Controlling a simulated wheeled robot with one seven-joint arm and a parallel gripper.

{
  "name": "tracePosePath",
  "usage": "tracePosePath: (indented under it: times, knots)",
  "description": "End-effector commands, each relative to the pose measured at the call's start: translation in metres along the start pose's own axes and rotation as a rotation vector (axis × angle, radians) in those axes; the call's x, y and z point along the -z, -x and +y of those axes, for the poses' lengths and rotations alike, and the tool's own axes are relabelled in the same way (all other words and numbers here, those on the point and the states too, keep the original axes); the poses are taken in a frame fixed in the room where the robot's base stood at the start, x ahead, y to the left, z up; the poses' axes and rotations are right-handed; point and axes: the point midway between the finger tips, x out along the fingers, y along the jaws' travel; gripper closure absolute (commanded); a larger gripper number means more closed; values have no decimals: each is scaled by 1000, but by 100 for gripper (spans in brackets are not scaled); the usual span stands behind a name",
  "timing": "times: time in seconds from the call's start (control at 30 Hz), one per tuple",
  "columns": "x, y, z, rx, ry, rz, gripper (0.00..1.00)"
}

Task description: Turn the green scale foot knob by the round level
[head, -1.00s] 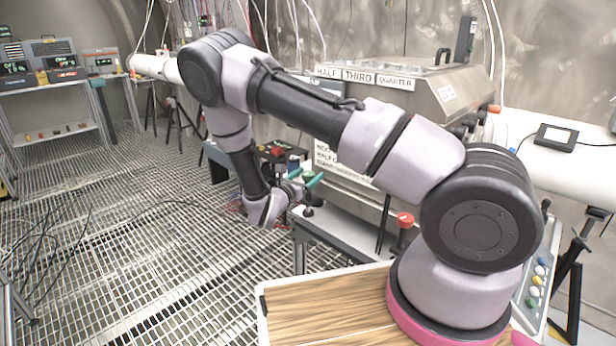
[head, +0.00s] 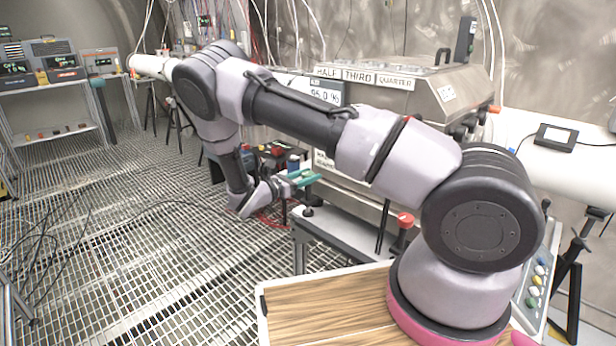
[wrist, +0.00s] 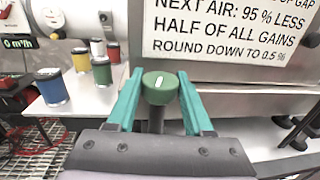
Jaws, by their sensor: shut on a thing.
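The green knob (wrist: 160,88) with a short white mark on its top sits on a dark stem in the wrist view. The mark points nearly straight up in the picture, leaning slightly. My gripper (wrist: 160,78) has its two teal fingers on either side of the knob and is shut on it. In the head view my gripper (head: 304,180) is at the far end of the bench, low beside the steel machine; the knob cannot be made out there. I cannot make out a round level in either view.
A steel machine (head: 440,95) with a lettered sign (wrist: 230,30) rises behind. Open grating lies left.

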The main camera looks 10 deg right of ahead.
Motion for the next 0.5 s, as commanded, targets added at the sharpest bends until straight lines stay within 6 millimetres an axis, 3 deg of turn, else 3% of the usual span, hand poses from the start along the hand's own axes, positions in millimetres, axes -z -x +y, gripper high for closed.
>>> tracePosePath:
  times: [0.37, 0.4, 0.47, 0.5]
  knots:
    - [-1, 0, 1, 39, -1, 1, 100]
    - [-1, 0, 1, 39, -1, 1, 45]
    - [-1, 0, 1, 38, -1, 1, 22]
    - [-1, 0, 1, 38, -1, 1, 19]
